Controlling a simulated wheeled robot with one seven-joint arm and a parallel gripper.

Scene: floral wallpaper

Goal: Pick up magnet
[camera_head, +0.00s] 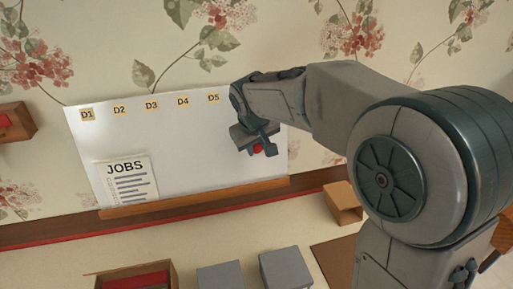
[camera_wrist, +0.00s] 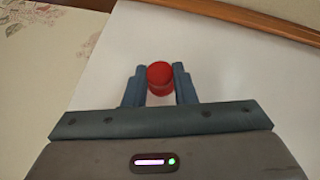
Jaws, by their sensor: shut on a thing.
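The magnet (camera_wrist: 160,78) is a small red round piece. In the wrist view it sits between the two fingers of my gripper (camera_wrist: 160,88), which is shut on it. The white board (camera_wrist: 225,65) fills the background behind it. In the head view my gripper (camera_head: 262,145) is in front of the right part of the whiteboard (camera_head: 200,150), below the D5 label, and the red magnet (camera_head: 257,148) shows at the fingers. I cannot tell whether the magnet touches the board.
Labels D1 to D5 (camera_head: 151,105) run along the board's top. A JOBS sheet (camera_head: 128,182) is at its lower left, above a wooden ledge (camera_head: 190,197). A wooden shelf (camera_head: 18,122) is at left.

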